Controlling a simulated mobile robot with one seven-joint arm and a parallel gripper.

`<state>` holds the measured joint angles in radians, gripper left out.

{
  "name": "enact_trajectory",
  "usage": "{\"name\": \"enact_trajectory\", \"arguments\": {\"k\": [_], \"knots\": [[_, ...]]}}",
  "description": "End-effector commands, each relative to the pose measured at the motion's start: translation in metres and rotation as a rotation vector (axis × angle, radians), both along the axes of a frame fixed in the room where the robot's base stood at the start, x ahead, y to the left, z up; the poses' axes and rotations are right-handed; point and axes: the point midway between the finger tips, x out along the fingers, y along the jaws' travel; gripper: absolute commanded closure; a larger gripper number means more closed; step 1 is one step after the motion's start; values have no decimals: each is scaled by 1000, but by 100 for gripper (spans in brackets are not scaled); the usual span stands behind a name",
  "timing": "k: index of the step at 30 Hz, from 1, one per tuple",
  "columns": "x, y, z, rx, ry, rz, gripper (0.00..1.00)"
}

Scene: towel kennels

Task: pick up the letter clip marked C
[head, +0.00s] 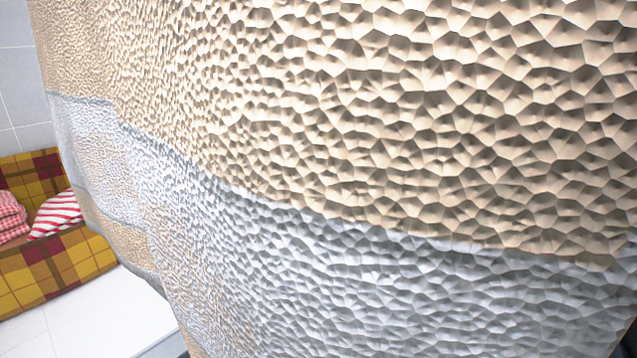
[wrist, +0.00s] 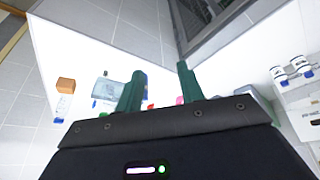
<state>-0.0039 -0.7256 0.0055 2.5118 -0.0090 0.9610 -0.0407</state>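I cannot make out the letter clip marked C in either view. In the wrist view my gripper (wrist: 160,68) has two green fingers standing apart with nothing visible between them. A small red thing (wrist: 151,106) and a pink thing (wrist: 180,100) show by the fingers, too small and partly hidden to name. The head view does not show my gripper; a beige and grey towel (head: 400,110) fills most of it.
The wrist view shows a white surface (wrist: 75,45) with an orange block (wrist: 66,85), a clear container (wrist: 106,87) and white bottles (wrist: 300,64) at right. A dark barred panel (wrist: 215,30) stands behind. A plaid bed (head: 45,270) with striped cushions (head: 58,215) is left in the head view.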

Motion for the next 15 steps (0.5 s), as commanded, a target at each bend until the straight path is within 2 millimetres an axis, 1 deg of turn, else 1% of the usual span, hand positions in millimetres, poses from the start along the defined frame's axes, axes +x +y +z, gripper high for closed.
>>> {"name": "enact_trajectory", "arguments": {"k": [5, 9, 14, 15], "knots": [[40, 4, 19, -85, 31, 152, 62], [79, 10, 33, -164, 59, 299, 62], [124, 19, 44, -250, 92, 467, 62], [136, 21, 46, -271, 101, 509, 62]]}}
